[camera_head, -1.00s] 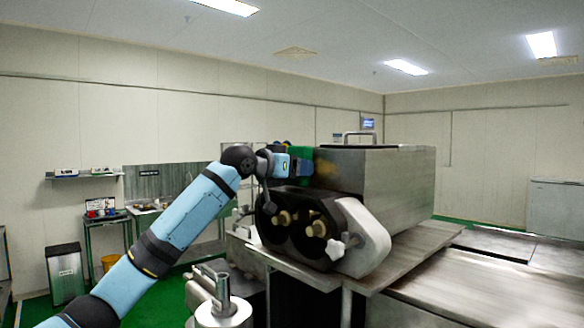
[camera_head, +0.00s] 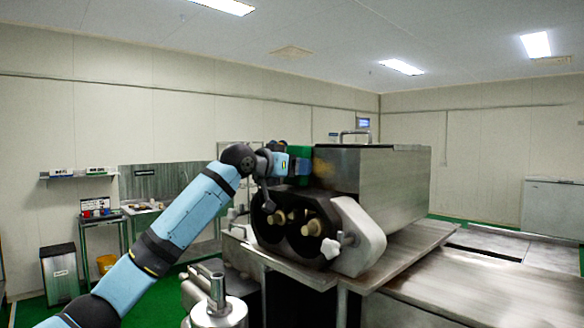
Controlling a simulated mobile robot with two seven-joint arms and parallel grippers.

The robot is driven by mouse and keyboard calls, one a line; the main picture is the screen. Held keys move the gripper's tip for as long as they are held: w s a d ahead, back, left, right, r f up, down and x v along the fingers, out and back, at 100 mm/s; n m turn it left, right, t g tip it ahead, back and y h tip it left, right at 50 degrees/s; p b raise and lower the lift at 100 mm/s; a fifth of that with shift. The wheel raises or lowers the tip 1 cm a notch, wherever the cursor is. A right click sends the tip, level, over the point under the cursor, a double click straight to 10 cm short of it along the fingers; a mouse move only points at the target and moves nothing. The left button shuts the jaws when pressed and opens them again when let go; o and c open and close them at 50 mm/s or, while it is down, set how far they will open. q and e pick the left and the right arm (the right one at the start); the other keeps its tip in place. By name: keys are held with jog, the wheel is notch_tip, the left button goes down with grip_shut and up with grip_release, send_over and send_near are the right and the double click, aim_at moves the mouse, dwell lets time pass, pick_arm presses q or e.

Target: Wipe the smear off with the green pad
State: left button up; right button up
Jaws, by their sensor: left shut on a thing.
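The green pad (camera_head: 304,154) shows as a small green patch at the end of my left gripper (camera_head: 297,165). My left gripper is shut on the pad, beside the left edge of the steel hopper of the encrusting machine (camera_head: 390,180). A faint yellowish-brown smear (camera_head: 323,170) shows on the hopper's near face, just right of the gripper. The pad appears to be at the hopper's edge; I cannot tell whether it touches the face. My right gripper is not in view.
Black rollers with brass knobs (camera_head: 312,227) and a white star knob (camera_head: 330,248) stick out below the hopper. A steel table (camera_head: 480,284) extends to the right. A steel cylinder (camera_head: 218,312) stands in front. A bin (camera_head: 60,275) stands far left.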

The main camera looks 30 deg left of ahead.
aim_at(337, 170)
pick_arm(q)
jog(key=shift+w, duration=0.2)
jog(key=shift+s+d, duration=0.1)
jog(key=shift+d, duration=0.05)
jog(key=shift+s+d, duration=0.55)
jog(key=shift+d, duration=1.1)
jog(key=shift+s+d, duration=0.6)
jog(key=shift+d, duration=1)
jog(key=shift+s+d, duration=0.55)
jog(key=shift+d, duration=1.1)
jog(key=shift+w+a, duration=0.6)
jog(key=shift+a, duration=1.1)
jog(key=shift+w+a, duration=0.6)
jog(key=shift+a, duration=1.05)
jog(key=shift+w+a, duration=0.6)
jog(key=shift+a, duration=1.1)
jog(key=shift+s+a+f, duration=0.1)
jog(key=shift+s, duration=0.4)
jog(key=shift+f+b+v, duration=0.15)
jog(key=shift+b+v, duration=0.1)
jog(key=shift+v, duration=1)
jog(key=shift+f+b+v, duration=0.15)
jog(key=shift+b+v, duration=0.05)
jog(key=shift+v, duration=1.05)
jog(key=shift+r, duration=0.1)
